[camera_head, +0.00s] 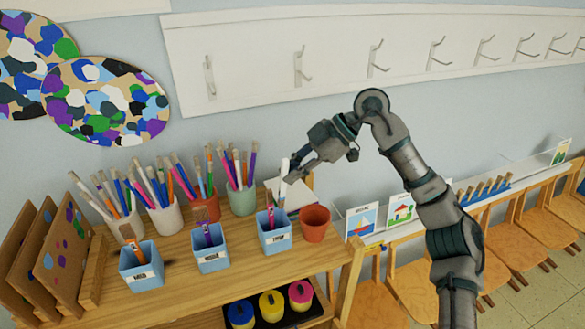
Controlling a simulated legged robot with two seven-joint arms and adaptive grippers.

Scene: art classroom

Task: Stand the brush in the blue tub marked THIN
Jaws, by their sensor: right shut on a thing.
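My right gripper (291,174) comes in from the right and is shut on a slim, pale brush (284,166), held above the back of the right-hand tub. The brush looks roughly upright; its lower end is hard to make out. Three blue tubs stand in a row on the wooden shelf top: a left tub (141,279), a middle tub (211,262) and a right tub (275,246). Each has a white label, too small to read surely, so I cannot tell which is marked THIN. Each tub holds a brush. My left gripper is out of view.
Several cups of brushes, including a green one (242,201), stand behind the tubs. An empty terracotta pot (315,226) is beside the right tub. Wooden boards (62,250) lean at the left. Paint pots (271,305) sit below. Hooks (300,68) line the wall.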

